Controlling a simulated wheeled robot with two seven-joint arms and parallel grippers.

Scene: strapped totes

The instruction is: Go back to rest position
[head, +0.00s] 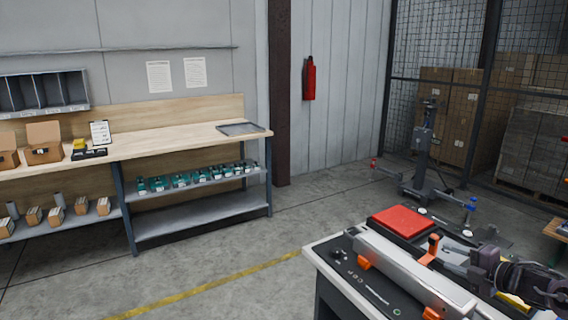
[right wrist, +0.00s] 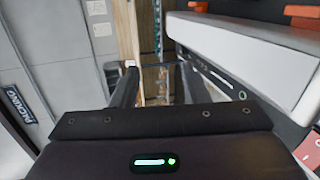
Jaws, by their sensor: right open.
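My right gripper (head: 456,258) comes in from the right over the black-topped workbench (head: 318,248) in the head view. Its jaws are apart, with nothing seen between them. In the right wrist view its two dark fingers (right wrist: 157,80) stand apart, with the shelving and floor visible beyond the gap. The gripper is close to a long silver bar-shaped unit (head: 405,268) with orange parts; I cannot tell whether they touch. My left gripper is not in view.
A red square item (head: 402,221) lies at the workbench's far edge. A wooden-topped bench (head: 185,143) with a lower shelf of small teal items stands at the left wall. A grey wheeled stand (head: 422,160) is behind. Open floor lies between the benches.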

